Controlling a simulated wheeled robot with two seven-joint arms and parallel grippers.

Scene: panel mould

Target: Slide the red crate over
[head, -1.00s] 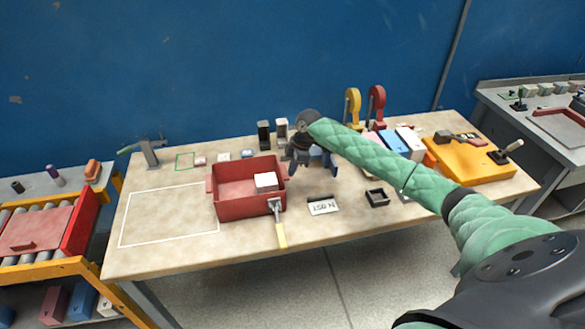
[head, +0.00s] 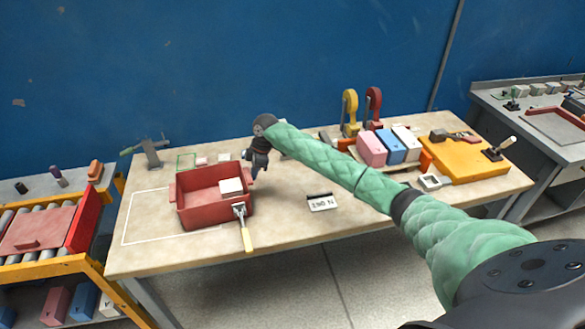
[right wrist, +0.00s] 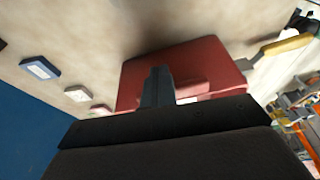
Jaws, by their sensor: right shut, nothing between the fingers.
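The red crate (head: 196,222) stands upright on the table, its left part over the white outlined rectangle (head: 127,219). A white block (head: 231,186) is inside it, and a tool with a yellow handle (head: 246,238) is at its front right corner. My right gripper (head: 256,174) is shut and empty at the crate's right side, near the back corner. In the right wrist view, the closed fingers (right wrist: 157,86) are against or very close to the red crate (right wrist: 200,58); exact contact is hard to tell. My left gripper is not in view.
Pink (head: 371,149) and blue blocks (head: 391,147) stand farther right. The table left of the crate is clear.

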